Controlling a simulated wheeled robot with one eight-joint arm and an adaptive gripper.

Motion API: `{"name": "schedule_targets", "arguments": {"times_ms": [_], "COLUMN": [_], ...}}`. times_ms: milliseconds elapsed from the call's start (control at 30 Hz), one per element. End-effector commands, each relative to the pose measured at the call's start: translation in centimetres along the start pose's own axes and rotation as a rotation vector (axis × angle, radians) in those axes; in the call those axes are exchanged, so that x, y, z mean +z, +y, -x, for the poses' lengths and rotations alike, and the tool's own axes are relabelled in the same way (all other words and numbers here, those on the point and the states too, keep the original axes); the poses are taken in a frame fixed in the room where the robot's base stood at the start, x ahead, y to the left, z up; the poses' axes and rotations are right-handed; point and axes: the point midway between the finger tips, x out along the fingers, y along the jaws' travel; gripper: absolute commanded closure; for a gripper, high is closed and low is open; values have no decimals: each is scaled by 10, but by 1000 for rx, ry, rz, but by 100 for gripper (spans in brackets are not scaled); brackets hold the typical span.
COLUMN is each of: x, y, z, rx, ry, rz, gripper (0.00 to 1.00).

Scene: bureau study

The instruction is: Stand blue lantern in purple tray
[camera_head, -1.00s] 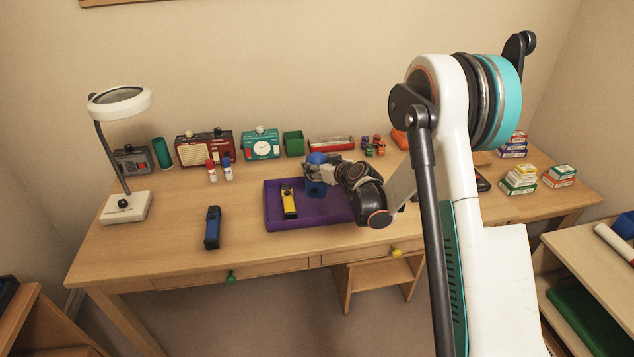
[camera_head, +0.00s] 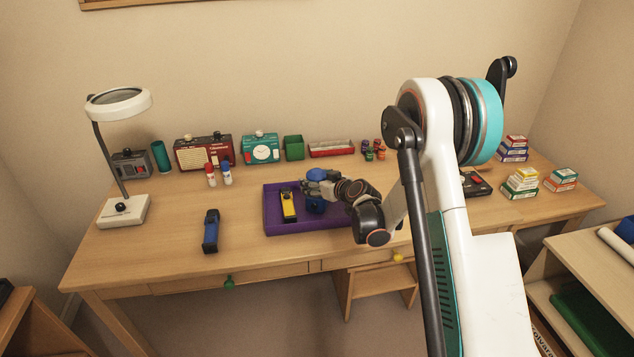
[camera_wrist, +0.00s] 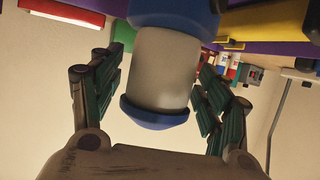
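The blue lantern (camera_head: 317,207) is upright within the right part of the purple tray (camera_head: 282,228) in the head view; whether its base touches the tray floor I cannot tell. My gripper (camera_head: 316,190) reaches it from the right and hides its middle. In the wrist view the lantern's pale glass body (camera_wrist: 166,65) and blue cap (camera_wrist: 153,115) sit between my gripper's two fingers (camera_wrist: 160,88). The right finger meets the glass edge; the left is very close to it.
A yellow flashlight (camera_head: 288,205) lies in the tray left of the lantern. A blue flashlight (camera_head: 211,231) is on the desk farther left. Radios (camera_head: 203,152), a green box (camera_head: 293,147) and a red tray (camera_head: 332,149) line the back.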

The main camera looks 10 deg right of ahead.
Motion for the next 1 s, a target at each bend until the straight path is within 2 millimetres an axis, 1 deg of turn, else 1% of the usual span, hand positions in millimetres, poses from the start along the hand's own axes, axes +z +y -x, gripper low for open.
{"name": "schedule_targets", "arguments": {"times_ms": [267,400,467,567,800,900,1000], "x": [0,-5,-5,-5,-5,-5,-4], "y": [0,0,1,1,1,1,1], "z": [0,3,12,30,81,98,110], "rx": [0,0,1,1,1,2,1], "ry": [0,0,0,0,0,0,0], "rz": [0,0,0,-2,-2,-1,-2], "gripper": [28,28,28,28,28,28,28]}}
